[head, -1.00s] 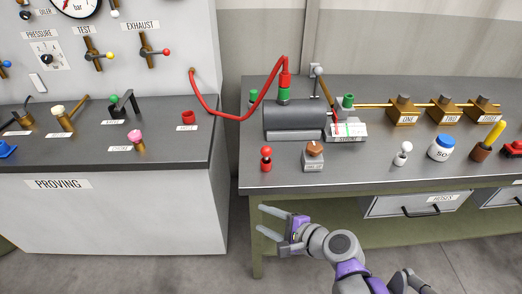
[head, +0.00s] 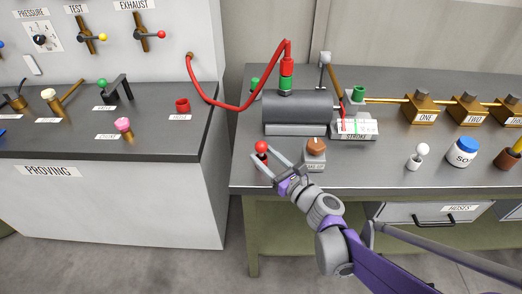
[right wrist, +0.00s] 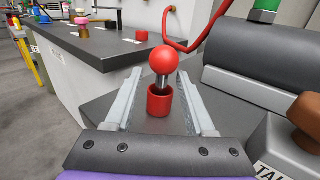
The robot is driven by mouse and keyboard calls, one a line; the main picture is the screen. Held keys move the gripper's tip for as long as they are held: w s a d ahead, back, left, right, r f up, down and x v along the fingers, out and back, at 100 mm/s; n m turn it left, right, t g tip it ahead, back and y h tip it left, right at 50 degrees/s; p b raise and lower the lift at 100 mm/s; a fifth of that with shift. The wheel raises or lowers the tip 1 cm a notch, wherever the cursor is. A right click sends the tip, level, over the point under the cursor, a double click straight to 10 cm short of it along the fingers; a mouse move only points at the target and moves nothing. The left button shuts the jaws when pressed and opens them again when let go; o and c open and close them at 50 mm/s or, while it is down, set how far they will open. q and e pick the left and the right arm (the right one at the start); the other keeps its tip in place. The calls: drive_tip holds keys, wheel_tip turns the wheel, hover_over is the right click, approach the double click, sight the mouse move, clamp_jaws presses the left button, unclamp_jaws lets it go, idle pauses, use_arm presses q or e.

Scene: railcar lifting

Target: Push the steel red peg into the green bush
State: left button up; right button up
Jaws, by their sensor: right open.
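The steel red peg (head: 262,149) has a round red head on a steel shaft and stands upright in a red socket (right wrist: 154,101) at the bench's front left. The peg also shows in the right wrist view (right wrist: 164,61). My right gripper (head: 263,158) is open, its fingers on either side of the peg and socket; I cannot tell whether they touch. Green bush-like pieces show behind the grey cylinder's left end (head: 256,83) and at its right end (head: 358,93); I cannot tell which is the bush. My left gripper is not in view.
The grey cylinder (head: 298,104) with a red hose (head: 238,107) on top stands just behind the peg. A block with a brown knob (head: 315,147) is close on the right. A steel peg with a white head (head: 422,150) stands farther right.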

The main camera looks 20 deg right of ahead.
drive_tip(key=x, duration=0.5)
drive_tip(key=shift+w+f, duration=0.25)
clamp_jaws()
